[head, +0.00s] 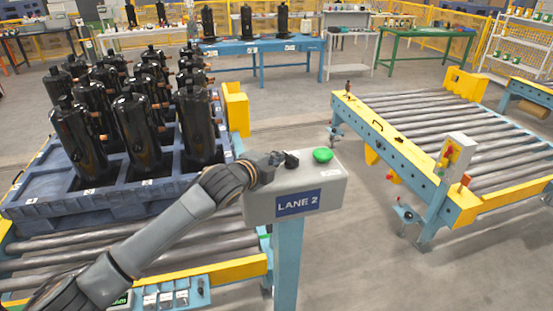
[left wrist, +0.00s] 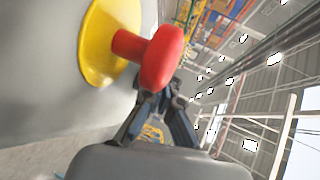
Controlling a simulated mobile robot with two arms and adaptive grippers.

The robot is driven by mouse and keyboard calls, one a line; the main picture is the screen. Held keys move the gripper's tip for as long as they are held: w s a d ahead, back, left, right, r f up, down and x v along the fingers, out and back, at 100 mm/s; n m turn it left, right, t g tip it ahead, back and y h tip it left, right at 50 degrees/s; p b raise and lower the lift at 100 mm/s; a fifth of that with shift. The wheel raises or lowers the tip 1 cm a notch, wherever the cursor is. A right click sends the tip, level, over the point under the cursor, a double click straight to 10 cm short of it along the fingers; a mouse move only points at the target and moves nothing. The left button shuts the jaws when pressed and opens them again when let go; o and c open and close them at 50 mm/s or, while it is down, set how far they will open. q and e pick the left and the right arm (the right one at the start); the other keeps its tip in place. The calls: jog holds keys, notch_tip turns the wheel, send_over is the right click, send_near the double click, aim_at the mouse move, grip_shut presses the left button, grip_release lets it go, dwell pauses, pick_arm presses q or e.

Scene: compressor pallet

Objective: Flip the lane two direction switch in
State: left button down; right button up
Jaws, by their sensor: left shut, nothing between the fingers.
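The grey lane 2 control box (head: 335,187) stands on a blue post, with a blue LANE 2 label on its front and a green button (head: 322,155) on top. A small black knob (head: 292,160), seemingly the direction switch, sits left of the green button. My left gripper (head: 276,159) is at the box's top left, close beside the knob; I cannot tell whether they touch. In the left wrist view a red mushroom button (left wrist: 162,56) on a yellow disc partly covers my left gripper (left wrist: 168,85). Its fingers converge, shut and empty. My right gripper is out of view.
A blue pallet (head: 120,198) with several black compressors stands on rollers at left. An empty roller conveyor (head: 440,120) stands at right, with a small switch box (head: 457,152) at its near side. Open floor (head: 375,240) lies between.

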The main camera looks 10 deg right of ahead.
pick_arm(q)
jog(key=shift+s+d, duration=0.3)
jog(key=shift+s, duration=0.25)
jog(key=shift+a, duration=0.1)
jog(key=v, duration=1.2)
